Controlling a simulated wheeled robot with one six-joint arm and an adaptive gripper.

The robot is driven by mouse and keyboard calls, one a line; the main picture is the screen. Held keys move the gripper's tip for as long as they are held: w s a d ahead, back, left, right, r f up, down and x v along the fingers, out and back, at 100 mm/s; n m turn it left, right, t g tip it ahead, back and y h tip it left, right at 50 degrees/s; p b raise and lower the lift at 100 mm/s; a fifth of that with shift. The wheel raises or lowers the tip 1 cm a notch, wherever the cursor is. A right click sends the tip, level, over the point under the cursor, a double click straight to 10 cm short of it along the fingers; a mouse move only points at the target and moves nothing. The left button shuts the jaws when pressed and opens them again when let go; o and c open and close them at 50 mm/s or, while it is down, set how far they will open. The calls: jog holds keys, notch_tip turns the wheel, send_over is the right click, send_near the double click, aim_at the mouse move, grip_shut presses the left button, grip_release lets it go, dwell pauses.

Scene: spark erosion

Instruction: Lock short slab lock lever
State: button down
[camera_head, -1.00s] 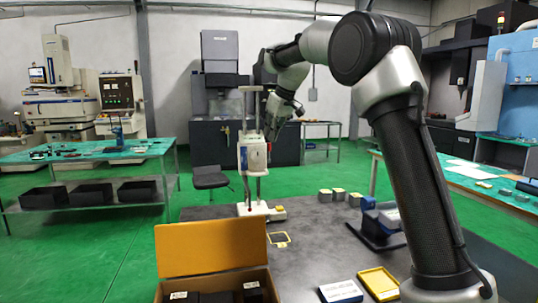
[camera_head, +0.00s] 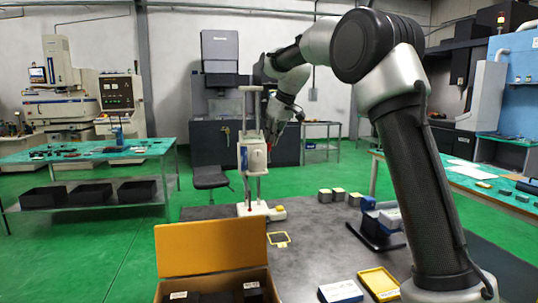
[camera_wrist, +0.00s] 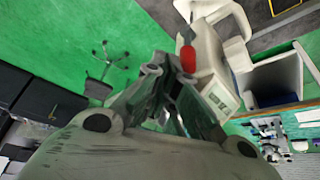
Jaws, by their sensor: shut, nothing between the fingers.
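A white upright stand device (camera_head: 252,158) with two posts and a pale head stands on the dark table. A red knob (camera_wrist: 188,58), perhaps the lock lever's grip, shows beside my fingertips in the wrist view; a small red spot at the right of the head also shows in the head view (camera_head: 270,147). My gripper (camera_wrist: 168,75) is shut and empty, close to the left of the red knob; I cannot tell whether they touch. In the head view my gripper (camera_head: 271,137) is at the right of the device's head, small and partly unclear. The lever's arm is not clearly visible.
An open yellow-lidded box (camera_head: 213,248) stands at the front.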

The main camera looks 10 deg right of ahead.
jog(key=shift+s+f, duration=0.15)
jog(key=shift+s, duration=1.65)
jog(key=shift+s+f, duration=0.25)
jog(key=shift+s, duration=0.25)
jog(key=shift+s+f, duration=0.25)
jog(key=shift+s, duration=0.25)
jog(key=shift+f, duration=0.1)
jog(key=r, duration=0.2)
jog(key=s+r, duration=0.1)
jog(key=r, duration=0.2)
dwell(0.4)
